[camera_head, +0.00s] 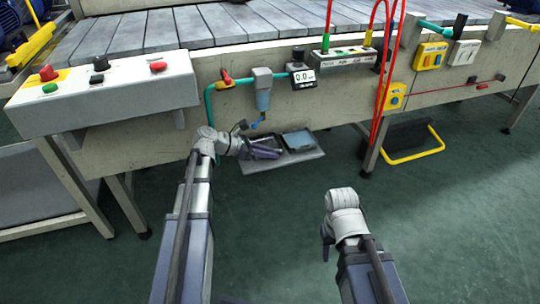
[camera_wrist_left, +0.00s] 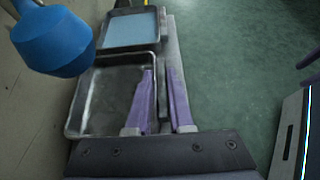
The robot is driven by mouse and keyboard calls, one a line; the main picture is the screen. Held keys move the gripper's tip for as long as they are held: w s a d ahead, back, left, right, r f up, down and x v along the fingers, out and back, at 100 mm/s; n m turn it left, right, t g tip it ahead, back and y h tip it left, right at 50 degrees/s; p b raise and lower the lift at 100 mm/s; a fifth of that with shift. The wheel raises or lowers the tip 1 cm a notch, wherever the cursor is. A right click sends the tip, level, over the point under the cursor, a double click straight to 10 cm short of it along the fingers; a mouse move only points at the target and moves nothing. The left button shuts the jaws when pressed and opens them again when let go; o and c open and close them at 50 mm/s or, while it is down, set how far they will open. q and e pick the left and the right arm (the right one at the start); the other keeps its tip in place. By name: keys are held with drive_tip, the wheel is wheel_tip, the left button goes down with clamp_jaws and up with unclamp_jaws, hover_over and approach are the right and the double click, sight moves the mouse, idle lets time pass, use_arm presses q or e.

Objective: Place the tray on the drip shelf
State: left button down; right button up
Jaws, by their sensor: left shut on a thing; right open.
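The dark metal tray (camera_wrist_left: 108,125) is empty in the left wrist view, and its right wall lies between the purple fingers of my left gripper (camera_wrist_left: 160,100). In the head view my left gripper (camera_head: 266,153) is shut on this tray, which is partly hidden by the fingers. The tray is over the left part of the grey drip shelf (camera_head: 287,163), beside a second tray (camera_head: 299,140) with a blue surface. I cannot tell whether the held tray touches the shelf. My right gripper (camera_head: 327,243) is open, empty, and low over the floor, apart from the shelf.
Red hoses (camera_head: 380,90) hang right of the shelf. A yellow-edged step (camera_head: 415,150) stands further right. The green floor in front is clear.

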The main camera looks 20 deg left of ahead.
use_arm(q)
drive_tip(key=shift+f, duration=0.1)
drive_tip(key=c, duration=0.8)
unclamp_jaws()
